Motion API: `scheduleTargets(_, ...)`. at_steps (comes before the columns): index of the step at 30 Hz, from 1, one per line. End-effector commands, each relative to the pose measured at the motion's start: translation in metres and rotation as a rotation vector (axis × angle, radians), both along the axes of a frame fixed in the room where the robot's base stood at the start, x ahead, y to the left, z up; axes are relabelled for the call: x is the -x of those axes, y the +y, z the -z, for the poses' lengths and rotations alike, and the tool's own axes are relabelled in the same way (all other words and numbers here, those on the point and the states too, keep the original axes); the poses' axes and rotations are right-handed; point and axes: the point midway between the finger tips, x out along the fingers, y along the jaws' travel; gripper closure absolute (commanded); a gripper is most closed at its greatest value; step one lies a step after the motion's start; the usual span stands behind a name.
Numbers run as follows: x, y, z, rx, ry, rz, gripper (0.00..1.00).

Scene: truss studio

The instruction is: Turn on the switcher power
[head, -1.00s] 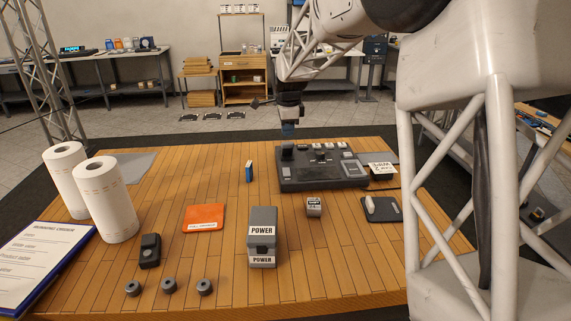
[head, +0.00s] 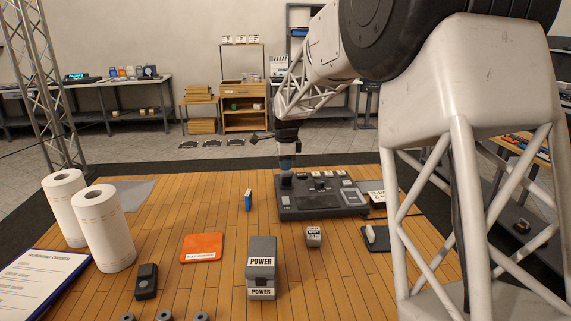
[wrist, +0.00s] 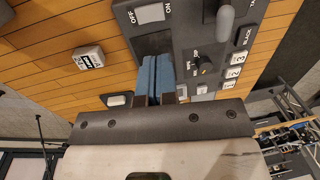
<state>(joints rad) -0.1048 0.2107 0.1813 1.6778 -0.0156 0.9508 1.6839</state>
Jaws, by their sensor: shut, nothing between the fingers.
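The switcher (head: 345,208) is a dark grey panel with knobs, buttons and a lever at the back right of the wooden table. In the wrist view, the panel (wrist: 187,42) carries a pale rocker (wrist: 150,14) between the labels OFF and ON. A round knob (wrist: 205,68) with small labels sits to its right. My gripper (head: 286,168) hangs over the switcher's back left part in the head view. Its blue fingers (wrist: 154,66) are shut with nothing between them, below the rocker in the wrist view. I cannot tell if they touch the panel.
A grey box labelled POWER (head: 261,246) stands at the table's front middle. A small white-topped block (head: 314,236), a blue block (head: 248,200), an orange pad (head: 201,247) and two paper rolls (head: 107,235) stand around.

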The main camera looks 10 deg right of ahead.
Motion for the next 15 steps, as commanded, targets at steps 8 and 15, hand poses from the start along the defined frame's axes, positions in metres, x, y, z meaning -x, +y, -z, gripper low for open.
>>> scheduleTargets(8,-0.005,0.000,0.040,0.000,0.001,0.000,1.00)
scheduleTargets(15,-0.009,0.000,0.077,0.000,0.001,0.000,1.00)
